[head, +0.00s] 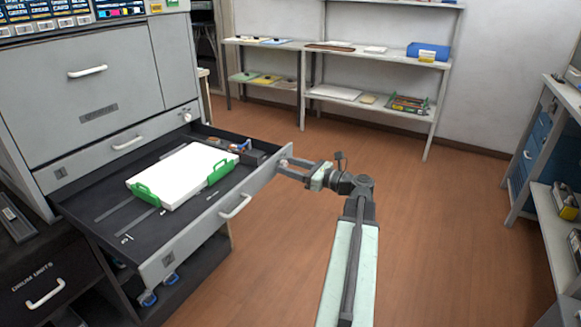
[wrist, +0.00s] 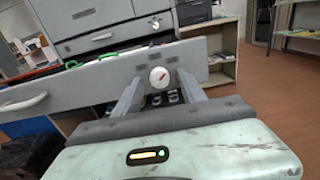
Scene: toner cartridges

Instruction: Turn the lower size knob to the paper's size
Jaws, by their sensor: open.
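The lower size knob (wrist: 159,77) is a round white dial with a red pointer on the grey front of the open lower drawer (head: 215,215). In the wrist view it shows between the two fingers of my gripper (wrist: 158,82). The fingers are apart, one on each side of the knob; I cannot tell whether they touch it. In the head view my gripper (head: 284,169) is at the right end of the drawer front and largely hides the knob. White paper (head: 185,172) lies in the drawer between green guides (head: 146,194). The size marks are too small to read.
Another knob (head: 187,117) sits on the shut upper drawer of the grey printer (head: 85,75). A shelf unit (head: 370,100) stands at the back wall, another rack at the right. The wooden floor around my arm is clear.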

